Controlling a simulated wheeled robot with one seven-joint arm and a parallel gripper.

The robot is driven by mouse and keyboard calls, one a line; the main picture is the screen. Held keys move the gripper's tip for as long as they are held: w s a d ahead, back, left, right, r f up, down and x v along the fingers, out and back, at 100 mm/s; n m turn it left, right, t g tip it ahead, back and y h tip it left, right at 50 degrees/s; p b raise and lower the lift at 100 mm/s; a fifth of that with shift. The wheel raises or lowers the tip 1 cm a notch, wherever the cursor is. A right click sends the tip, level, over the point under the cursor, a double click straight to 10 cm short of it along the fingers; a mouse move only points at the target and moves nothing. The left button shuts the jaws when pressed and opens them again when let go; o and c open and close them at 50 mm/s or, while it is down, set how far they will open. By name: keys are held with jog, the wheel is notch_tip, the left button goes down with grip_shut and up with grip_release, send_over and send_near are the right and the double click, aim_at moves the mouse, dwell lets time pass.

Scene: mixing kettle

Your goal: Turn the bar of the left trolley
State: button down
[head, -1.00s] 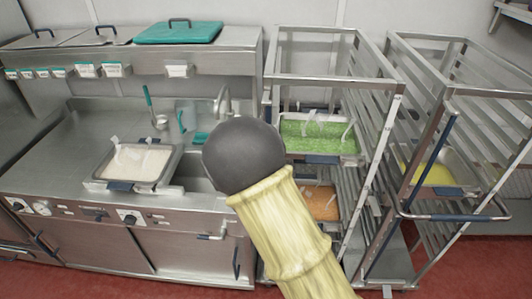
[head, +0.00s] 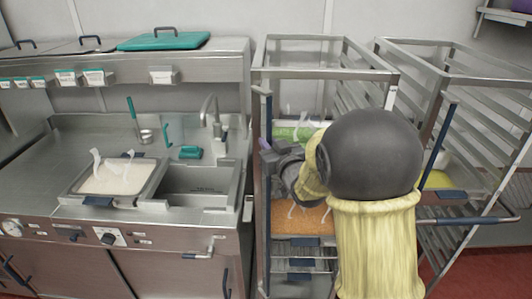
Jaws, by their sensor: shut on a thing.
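The left trolley (head: 325,71) is a tall metal rack standing right of the sink counter. Its bar (head: 268,118), dark blue and upright, runs down the rack's front left side. My gripper (head: 266,154) is at this bar, around the middle height of the rack, and is shut on it. The fingertips are small, and my wrist partly covers them. My forearm and elbow hide the right front of the left trolley. Inside it, a green-filled tray (head: 288,134) and an orange-filled tray (head: 290,222) show in part.
The right trolley (head: 478,85) stands close beside, with a blue-gripped bar (head: 460,221) sticking out in front. At left is the steel counter with a sink (head: 200,184) and a tray of white contents (head: 118,176). Red floor shows at lower right.

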jog(key=shift+w+d+r+n+g+y+p, duration=0.15)
jog(key=shift+w+n+g+y+p, duration=0.8)
jog(key=shift+n+g+y, duration=0.95)
jog(key=shift+w+d+f+n+g+y+p, duration=0.1)
jog(key=shift+w+d+n+g+y+p, duration=0.3)
jog(key=shift+n+g+y+p, duration=1.5)
jog(key=shift+w+d+r+n+g+y+p, duration=0.1)
jog(key=shift+w+n+g+y+p, duration=0.65)
jog(key=shift+n+g+y, duration=1.15)
jog(key=shift+w+m+g+h, duration=0.15)
jog(key=shift+m+g+h, duration=0.15)
jog(key=shift+g+h, duration=0.3)
jog(key=c, duration=1.5)
grip_release()
jog(key=shift+a, duration=0.15)
